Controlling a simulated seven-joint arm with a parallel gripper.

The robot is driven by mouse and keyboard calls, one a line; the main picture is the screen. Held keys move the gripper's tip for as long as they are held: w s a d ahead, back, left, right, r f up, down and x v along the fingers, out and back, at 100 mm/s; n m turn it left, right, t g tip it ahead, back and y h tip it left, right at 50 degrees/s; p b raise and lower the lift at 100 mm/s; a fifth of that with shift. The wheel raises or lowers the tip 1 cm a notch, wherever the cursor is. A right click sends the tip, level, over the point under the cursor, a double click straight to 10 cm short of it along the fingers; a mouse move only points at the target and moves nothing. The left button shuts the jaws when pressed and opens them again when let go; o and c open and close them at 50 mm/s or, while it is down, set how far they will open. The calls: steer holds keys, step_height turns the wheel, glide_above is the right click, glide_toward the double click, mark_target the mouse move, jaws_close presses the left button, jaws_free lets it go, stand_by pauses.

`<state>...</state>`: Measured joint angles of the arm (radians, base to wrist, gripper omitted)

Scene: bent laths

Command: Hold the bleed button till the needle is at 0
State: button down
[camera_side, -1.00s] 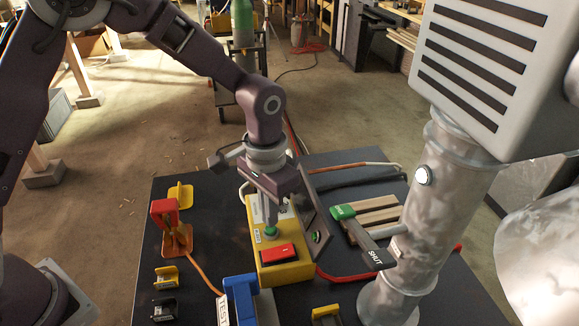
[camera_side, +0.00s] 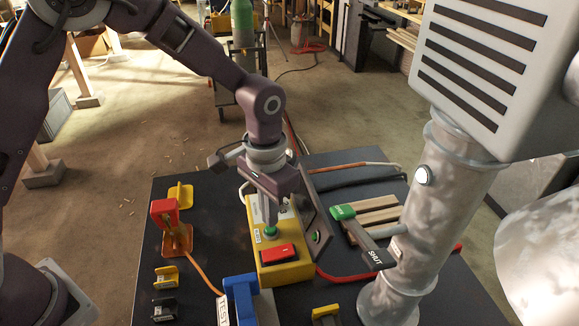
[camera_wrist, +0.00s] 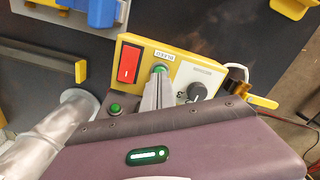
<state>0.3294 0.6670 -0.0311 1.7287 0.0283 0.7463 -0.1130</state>
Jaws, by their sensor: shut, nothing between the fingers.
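The yellow box (camera_side: 285,272) stands on the dark table, with a green button (camera_side: 270,231) and a red rocker switch (camera_side: 279,254) on its top. In the wrist view the green button (camera_wrist: 160,69) sits beside a small label that appears to read BLEED upside down. My gripper (camera_wrist: 158,82) is shut and empty, pointing down with its fingertips at the green button. They look to be touching it, but I cannot tell how far it is pressed. I cannot make out a gauge needle in either view.
A black knob (camera_wrist: 196,92) is on the box near my fingers. A dark tilted panel (camera_side: 315,220) with another green button stands close on the right. A large metal pipe (camera_side: 440,215) and a green-ended SHUT lever (camera_side: 343,212) are further right. A red-and-orange bracket (camera_side: 176,238) is left.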

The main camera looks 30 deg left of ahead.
steer(key=shift+f, duration=1.05)
stand_by(0.4)
steer(key=shift+r, duration=0.1)
stand_by(1.4)
steer(key=shift+r, duration=3.4)
steer(key=s+a+r+t, duration=0.2)
steer(key=s+a+r, duration=0.25)
steer(key=r, duration=0.35)
steer(key=s+a+r+n+t, duration=0.1)
steer(key=s+a+r, duration=0.2)
steer(key=s, duration=0.6)
steer(key=s+a+r+n+t, duration=0.2)
steer(key=s+a, duration=0.4)
steer(key=s, duration=0.3)
steer(key=shift+a+r+t, duration=0.2)
steer(key=shift+r+t, duration=0.1)
steer(key=shift+r, duration=0.15)
